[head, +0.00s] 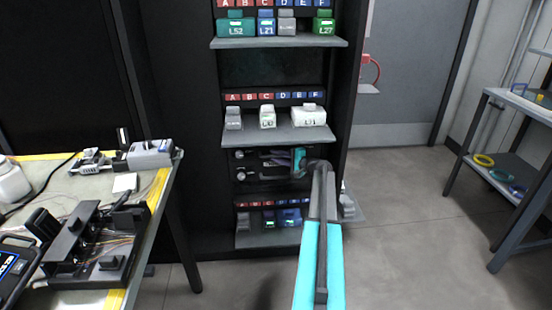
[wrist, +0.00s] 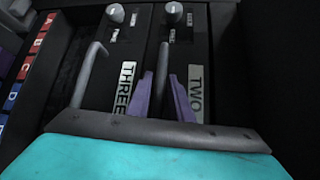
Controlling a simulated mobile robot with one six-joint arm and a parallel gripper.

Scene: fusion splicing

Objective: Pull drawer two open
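Drawer two (wrist: 196,92) and drawer three (wrist: 125,88) lie side by side in the wrist view, each dark-fronted with a label, a knob and a grey bar handle. In the head view drawer two (head: 262,154) is the upper of the pair in the cabinet. Both fronts look closed. My gripper (wrist: 163,98) has its two purple fingers apart, one on each side of the drawer two handle (wrist: 160,75). I cannot tell whether either finger touches it. In the head view my gripper (head: 286,160) is at the drawer fronts, partly hidden by its teal body.
Shelves with labelled boxes (head: 267,116) sit above the drawers, and a lower shelf (head: 265,238) with boxes juts out below. A workbench (head: 150,215) with equipment stands at the left. A grey rack (head: 505,185) stands at the right. The floor (head: 415,225) between cabinet and rack is clear.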

